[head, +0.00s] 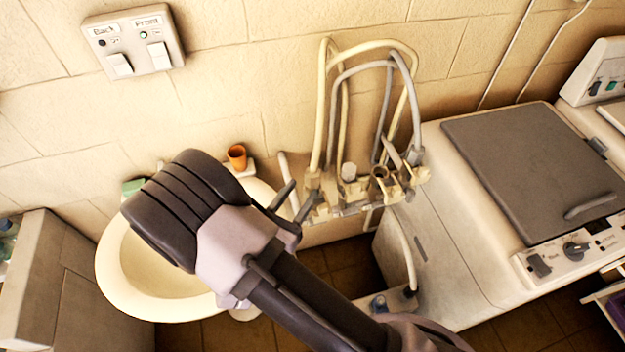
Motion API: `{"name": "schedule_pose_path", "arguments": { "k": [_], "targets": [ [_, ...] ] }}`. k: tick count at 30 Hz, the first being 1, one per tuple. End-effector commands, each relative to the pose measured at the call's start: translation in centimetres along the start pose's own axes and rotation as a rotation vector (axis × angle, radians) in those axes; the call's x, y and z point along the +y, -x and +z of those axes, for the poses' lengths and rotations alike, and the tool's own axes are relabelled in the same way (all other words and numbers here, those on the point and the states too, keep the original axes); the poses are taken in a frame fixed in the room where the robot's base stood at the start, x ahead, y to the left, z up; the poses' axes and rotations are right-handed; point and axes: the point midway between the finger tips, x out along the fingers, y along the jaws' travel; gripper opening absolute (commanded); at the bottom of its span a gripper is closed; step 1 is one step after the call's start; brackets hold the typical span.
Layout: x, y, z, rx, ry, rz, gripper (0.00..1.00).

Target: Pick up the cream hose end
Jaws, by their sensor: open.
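Cream hose (321,100) and grey hose (388,98) loop up from a fixture against the tiled wall. The cream hose's left leg comes down to a pale end piece (313,179) at the fixture's left side; I cannot tell for certain which end is the loose one. The grey hose has a grey end piece (414,156) at the right. My gripper (303,192) is open, its two dark fingers pointing at the left part of the fixture. The fingers appear empty; whether they touch anything is unclear.
A cream washbasin (110,262) lies partly behind my arm. An orange cup (237,157) stands at its back rim, with a green item (133,186) to the left. A washing machine (465,215) with a grey lid (530,165) stands right. A switch panel (133,42) is on the wall.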

Motion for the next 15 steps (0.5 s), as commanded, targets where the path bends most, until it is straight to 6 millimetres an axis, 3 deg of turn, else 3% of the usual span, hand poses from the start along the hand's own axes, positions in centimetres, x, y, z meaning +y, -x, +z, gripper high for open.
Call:
{"name": "schedule_pose_path", "arguments": {
  "k": [5,12,15],
  "targets": [
    [0.0,-1.7,0.0,0.000,0.000,-0.002,0.44],
    [0.2,-6.1,-0.1,0.000,-0.001,-0.003,0.44],
    [0.2,-6.7,-0.1,0.000,0.000,-0.002,0.44]
  ]
}}
